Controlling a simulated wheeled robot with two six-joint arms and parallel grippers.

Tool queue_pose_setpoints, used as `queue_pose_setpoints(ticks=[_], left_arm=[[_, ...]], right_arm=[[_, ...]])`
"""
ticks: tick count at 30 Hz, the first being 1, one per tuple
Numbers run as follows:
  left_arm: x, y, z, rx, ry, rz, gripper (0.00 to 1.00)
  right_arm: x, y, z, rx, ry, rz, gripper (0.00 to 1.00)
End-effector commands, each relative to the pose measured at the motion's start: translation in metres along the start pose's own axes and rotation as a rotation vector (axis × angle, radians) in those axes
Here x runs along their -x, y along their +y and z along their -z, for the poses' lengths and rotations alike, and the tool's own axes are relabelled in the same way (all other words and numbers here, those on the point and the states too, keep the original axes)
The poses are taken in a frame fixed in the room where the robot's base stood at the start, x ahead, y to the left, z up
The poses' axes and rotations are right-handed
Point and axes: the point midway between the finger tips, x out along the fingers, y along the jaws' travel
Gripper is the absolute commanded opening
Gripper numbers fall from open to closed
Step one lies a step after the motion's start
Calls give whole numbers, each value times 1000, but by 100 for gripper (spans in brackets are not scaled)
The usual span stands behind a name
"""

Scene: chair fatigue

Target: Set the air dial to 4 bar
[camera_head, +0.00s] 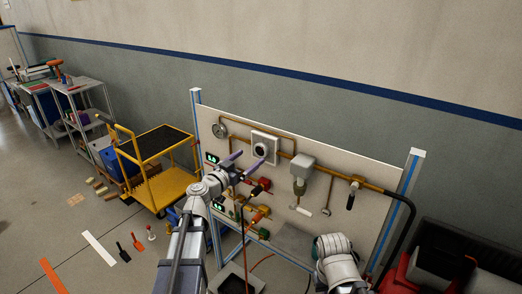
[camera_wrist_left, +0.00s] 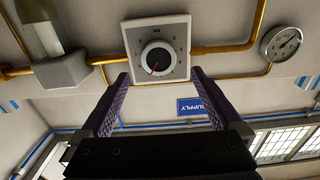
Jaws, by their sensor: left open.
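The air dial is a round black-and-white knob on a square pale plate (camera_head: 264,147) on the upright panel. In the left wrist view, which looks upside down, the dial (camera_wrist_left: 157,57) is straight ahead, with a red pointer line toward the picture's lower left. Its scale figures are too small to read. My left gripper (camera_head: 245,161) is open and empty in front of the panel, by the dial. In the left wrist view its purple fingers (camera_wrist_left: 159,76) are spread below the knob, apart from it.
A round gauge (camera_head: 219,130) is left of the dial, joined by a copper pipe. A grey box (camera_head: 302,161) and a hanging wrench (camera_head: 329,195) are to the right. A yellow cart (camera_head: 165,190) stands left of the panel. Red crates (camera_head: 400,275) are at lower right.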

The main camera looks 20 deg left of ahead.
Motion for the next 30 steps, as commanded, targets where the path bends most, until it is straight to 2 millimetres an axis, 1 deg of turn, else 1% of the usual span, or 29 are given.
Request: queue_pose_setpoints(ticks=[5,8,15,19,22,29,30], left_arm=[[-8,0,0,1,-1,-3,99],[-19,0,0,1,-1,-5,99],[-56,0,0,1,-1,-6,99],[-72,0,0,1,-1,-5,99],[-78,1,0,1,-1,-5,99],[-78,2,0,1,-1,-4,99],[-78,2,0,1,-1,-4,95]], right_arm=[[0,0,0,0,0,0,0],[0,0,0,0,0,0,0],[0,0,0,0,0,0,0],[0,0,0,0,0,0,0],[0,0,0,0,0,0,0],[0,0,0,0,0,0,0],[0,0,0,0,0,0,0]])
